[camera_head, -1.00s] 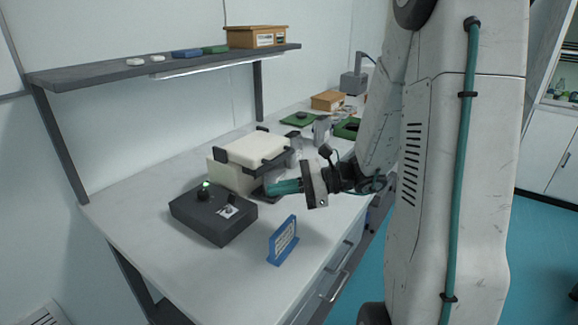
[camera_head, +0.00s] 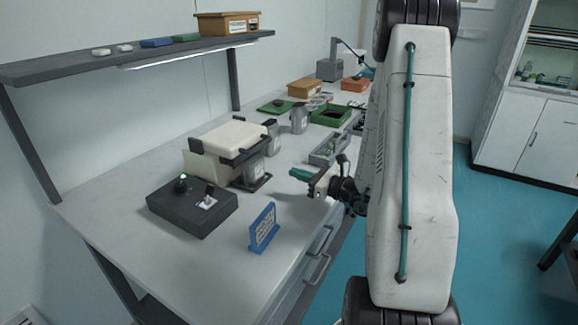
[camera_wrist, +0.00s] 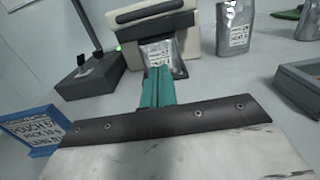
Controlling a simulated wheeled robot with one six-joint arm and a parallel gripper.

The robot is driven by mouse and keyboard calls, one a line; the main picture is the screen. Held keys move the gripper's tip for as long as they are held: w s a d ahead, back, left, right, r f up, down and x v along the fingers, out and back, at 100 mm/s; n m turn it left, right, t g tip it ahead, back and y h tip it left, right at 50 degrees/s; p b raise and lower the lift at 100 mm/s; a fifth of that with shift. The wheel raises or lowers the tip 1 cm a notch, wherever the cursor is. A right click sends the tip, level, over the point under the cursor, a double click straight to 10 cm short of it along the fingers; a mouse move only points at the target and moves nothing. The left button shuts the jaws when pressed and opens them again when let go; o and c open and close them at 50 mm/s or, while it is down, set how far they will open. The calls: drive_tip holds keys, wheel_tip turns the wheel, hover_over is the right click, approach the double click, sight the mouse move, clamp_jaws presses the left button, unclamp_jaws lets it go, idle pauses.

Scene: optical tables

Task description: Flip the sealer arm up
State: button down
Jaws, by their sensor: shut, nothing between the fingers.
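The sealer (camera_head: 201,166) is a cream machine with dark brackets on the table. Its cream arm (camera_head: 228,138) lies across the top, tilted slightly, with a dark bar at its front. The sealer also shows at the top of the wrist view (camera_wrist: 180,48), with a silver labelled pouch (camera_wrist: 163,57) at its front, under the bar. My gripper (camera_head: 300,175) has teal fingers, together and empty, to the right of the sealer and apart from it. In the wrist view the shut fingers (camera_wrist: 157,86) point towards the sealer's front.
A black control box (camera_head: 192,208) with a green light and a blue sign (camera_head: 263,228) stand in front. Silver pouches (camera_head: 299,118) and a grey tray (camera_head: 329,148) are behind. A shelf (camera_head: 140,58) hangs over the back. The table's front right is clear.

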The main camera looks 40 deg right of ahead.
drive_tip(key=x, duration=0.9)
drive_tip(key=shift+s, duration=0.1)
drive_tip(key=shift+w+a+r, duration=0.1)
drive_tip(key=shift+w+r, duration=0.05)
drive_tip(key=shift+r, duration=0.85)
drive_tip(key=shift+w+a+r, duration=0.1)
drive_tip(key=shift+r, duration=0.95)
drive_tip(key=shift+d, duration=0.1)
